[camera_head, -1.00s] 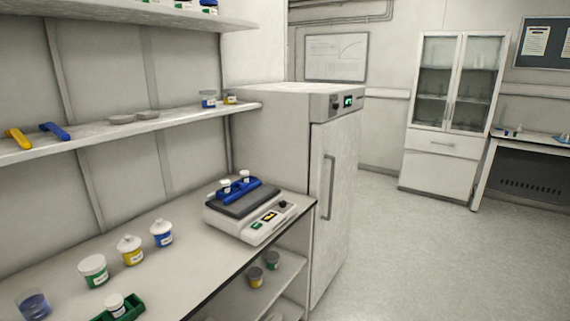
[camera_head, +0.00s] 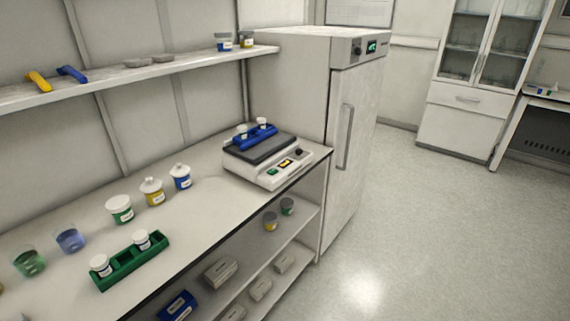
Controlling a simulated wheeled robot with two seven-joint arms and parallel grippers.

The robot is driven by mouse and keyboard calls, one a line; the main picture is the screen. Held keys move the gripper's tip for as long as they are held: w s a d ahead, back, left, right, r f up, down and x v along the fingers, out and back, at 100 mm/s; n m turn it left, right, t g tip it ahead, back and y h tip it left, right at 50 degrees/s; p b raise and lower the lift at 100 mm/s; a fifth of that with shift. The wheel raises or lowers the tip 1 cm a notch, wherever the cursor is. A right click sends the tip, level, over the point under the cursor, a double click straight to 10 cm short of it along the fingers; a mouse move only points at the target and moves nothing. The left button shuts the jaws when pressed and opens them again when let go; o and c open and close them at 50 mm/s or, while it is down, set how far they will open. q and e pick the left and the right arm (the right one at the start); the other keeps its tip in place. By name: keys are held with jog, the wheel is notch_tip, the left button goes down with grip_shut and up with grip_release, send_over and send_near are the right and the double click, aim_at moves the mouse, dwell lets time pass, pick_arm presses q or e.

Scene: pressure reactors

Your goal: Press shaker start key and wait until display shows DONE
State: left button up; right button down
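The shaker (camera_head: 268,158) is a white box with a dark top plate, standing at the far right end of the bench. A blue rack (camera_head: 255,136) with two white-capped vessels sits on its plate. Its front panel has a green key (camera_head: 272,172), a small lit amber display (camera_head: 286,163) and a dark knob (camera_head: 298,153). The display text is too small to read. Neither of my grippers is in view.
On the bench (camera_head: 205,215) stand a green rack (camera_head: 133,262) with two capped vessels, several lidded jars and beakers. A shelf (camera_head: 190,69) hangs above. A tall white cabinet (camera_head: 320,110) with a lit display adjoins the bench's right end. The floor (camera_head: 420,230) at right is clear.

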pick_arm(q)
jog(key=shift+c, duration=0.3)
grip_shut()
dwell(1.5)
